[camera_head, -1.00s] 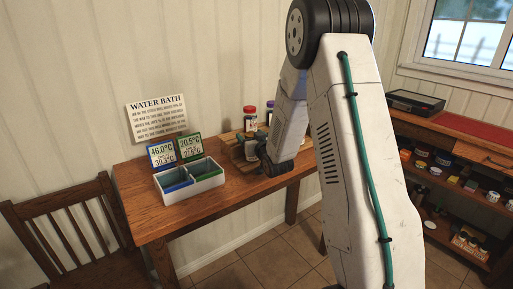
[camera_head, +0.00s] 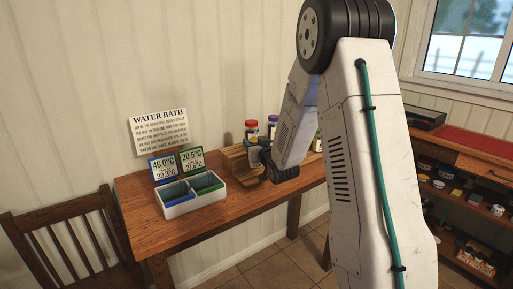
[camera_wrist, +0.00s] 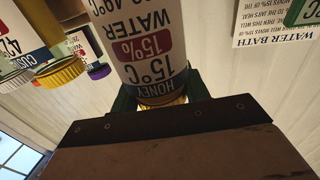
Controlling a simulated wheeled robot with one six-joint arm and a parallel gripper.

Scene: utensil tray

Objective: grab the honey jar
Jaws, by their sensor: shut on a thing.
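The honey jar (camera_wrist: 152,45) fills the middle of the wrist view, showing upside down there. Its white label reads HONEY, 15°C and 15% WATER. My gripper (camera_wrist: 160,103) is shut on it, with dark green fingers on both sides of the jar's lid end. In the head view my gripper (camera_head: 268,164) is at the wooden rack (camera_head: 238,158) on the table. I cannot make out the honey jar there; the gripper and arm cover that area.
Jars with a red lid (camera_head: 251,124) and a purple lid (camera_head: 273,119) stand by the rack. A white two-well water bath (camera_head: 193,206) with two temperature signs is to the left on the table (camera_head: 150,233). A chair (camera_head: 70,245) stands at the left. Tabletop between bath and rack is clear.

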